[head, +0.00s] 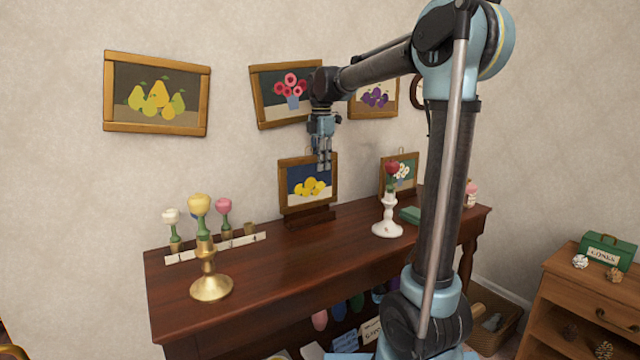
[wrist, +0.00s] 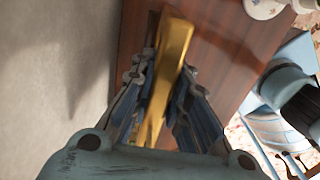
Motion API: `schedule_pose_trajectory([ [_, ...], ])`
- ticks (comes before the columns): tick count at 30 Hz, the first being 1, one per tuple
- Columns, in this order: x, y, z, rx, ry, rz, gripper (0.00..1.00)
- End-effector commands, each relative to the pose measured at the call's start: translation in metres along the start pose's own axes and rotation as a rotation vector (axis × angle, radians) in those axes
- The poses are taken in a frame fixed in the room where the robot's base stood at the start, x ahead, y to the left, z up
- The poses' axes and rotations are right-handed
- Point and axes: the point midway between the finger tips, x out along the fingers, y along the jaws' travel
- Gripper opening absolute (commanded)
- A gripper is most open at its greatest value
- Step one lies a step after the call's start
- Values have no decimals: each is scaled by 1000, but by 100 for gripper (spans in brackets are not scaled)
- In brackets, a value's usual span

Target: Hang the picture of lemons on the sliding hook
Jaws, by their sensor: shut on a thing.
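The picture of lemons (head: 297,198) has a wooden frame and yellow lemons on dark blue. It stands nearly upright at a dark stand (head: 310,220) on the back of the brown table. Whether it still rests on the stand I cannot tell. My gripper (head: 323,166) points down at the top edge of its frame, right of the middle. In the wrist view my gripper (wrist: 167,75) is shut on the golden frame of the picture of lemons (wrist: 174,42), seen edge-on between the fingers. I cannot make out the sliding hook; my arm covers part of the wall.
Pictures of pears (head: 157,94), red flowers (head: 270,105), hanging tilted, and plums (head: 374,110) are on the wall. On the table (head: 270,282) stand a brass candlestick (head: 210,285), a white candlestick (head: 387,225) and a small flower picture (head: 390,180). The table's middle is clear.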

Motion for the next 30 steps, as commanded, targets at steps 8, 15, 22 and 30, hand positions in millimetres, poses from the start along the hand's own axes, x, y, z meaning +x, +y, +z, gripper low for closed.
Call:
schedule_pose_trajectory([
  [8,20,0,0,0,0,0,0],
  [15,45,0,0,0,0,0,0],
  [22,45,0,0,0,0,0,0],
  [30,48,0,0,1,0,0,36],
])
